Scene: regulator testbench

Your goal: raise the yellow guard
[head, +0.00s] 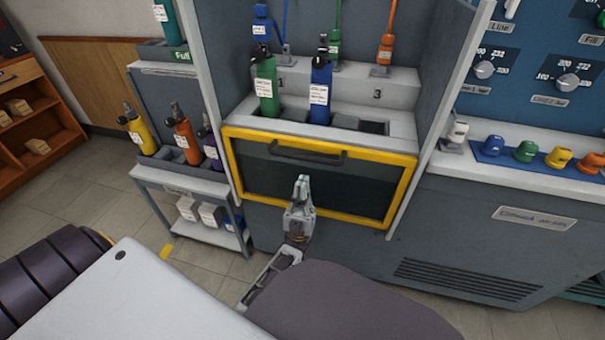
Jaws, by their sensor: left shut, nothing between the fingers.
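The yellow guard (404,196) is a yellow-framed dark panel on the front of the bench bay. It stands low, with its top edge about level with the shelf where the bottles stand. A dark bar handle (308,154) runs along its upper part. My left gripper (301,182) is shut and empty, in front of the panel and below the handle in the picture. I cannot tell whether its tips touch the panel. My right gripper is not in view.
A green bottle (266,84) and a blue bottle (320,92) stand in the bay behind the guard. A cart (181,178) with several bottles stands at the left. A bench (480,222) with knobs and coloured caps is at the right.

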